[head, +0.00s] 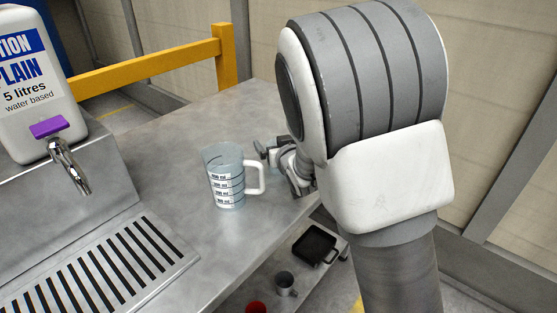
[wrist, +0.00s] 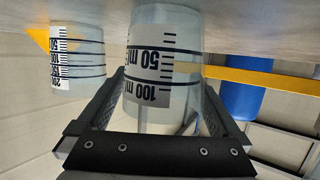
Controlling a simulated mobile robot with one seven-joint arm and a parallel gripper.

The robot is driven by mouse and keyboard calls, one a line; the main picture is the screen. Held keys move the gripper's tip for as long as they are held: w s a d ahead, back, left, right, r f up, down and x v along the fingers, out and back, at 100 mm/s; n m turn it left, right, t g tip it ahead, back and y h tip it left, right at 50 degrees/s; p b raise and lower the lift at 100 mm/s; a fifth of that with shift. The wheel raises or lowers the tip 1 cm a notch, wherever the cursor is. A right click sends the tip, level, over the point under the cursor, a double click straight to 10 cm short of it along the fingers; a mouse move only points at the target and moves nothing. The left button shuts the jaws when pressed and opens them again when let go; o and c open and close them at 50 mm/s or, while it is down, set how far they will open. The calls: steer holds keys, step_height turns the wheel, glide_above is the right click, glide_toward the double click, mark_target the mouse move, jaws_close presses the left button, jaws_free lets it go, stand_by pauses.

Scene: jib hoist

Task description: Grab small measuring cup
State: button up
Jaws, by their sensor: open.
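In the wrist view, a clear measuring cup (wrist: 165,48) marked 50 and 100 ml stands between the two fingers of my gripper (wrist: 163,90). The gripper is open, with one finger on each side of the cup. I cannot tell whether either finger touches it. Another clear measuring cup (wrist: 77,55) with more marks stands farther off at the left. In the head view, a clear measuring cup (head: 224,178) with a white handle stands upright on the metal bench, just left of my gripper (head: 268,152). The two-mark cup is not clearly visible there.
The steel bench (head: 170,130) is bare behind the handled cup. A slotted drain grate (head: 100,265) and a white container with a tap (head: 35,85) are at the left. A yellow rail (head: 150,68) runs behind. A lower shelf holds a black tray (head: 314,245) and a grey mug (head: 286,283).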

steer(key=c, duration=1.2)
steer(key=shift+r, duration=0.15)
